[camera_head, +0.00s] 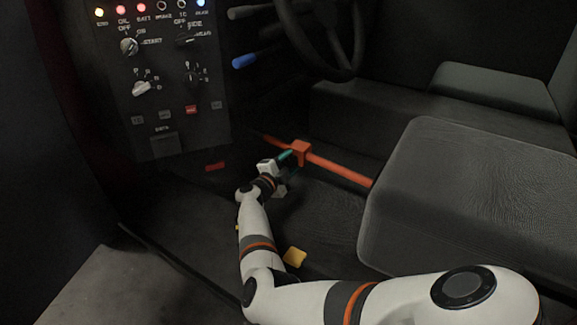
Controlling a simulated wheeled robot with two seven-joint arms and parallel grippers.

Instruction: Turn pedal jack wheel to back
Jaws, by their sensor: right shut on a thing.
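The pedal jack is an orange bar (340,169) that runs above the dark floor toward the seat, with an orange block (301,150) on it. A small teal-green piece shows beside the block. I cannot tell if it is the jack's wheel or a fingertip. My right gripper (285,171) is at the block's near left side, shut on a part of the jack that it mostly hides, likely the wheel. The wheel's shape and angle cannot be made out. My left gripper is not in view.
A control panel (167,107) with knobs and lit lamps stands at the left. The seat (460,185) bounds the right, and a steering wheel (357,45) is above. A red pedal-like piece (215,166) and a yellow piece (295,257) are low down. The floor at left looks clear.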

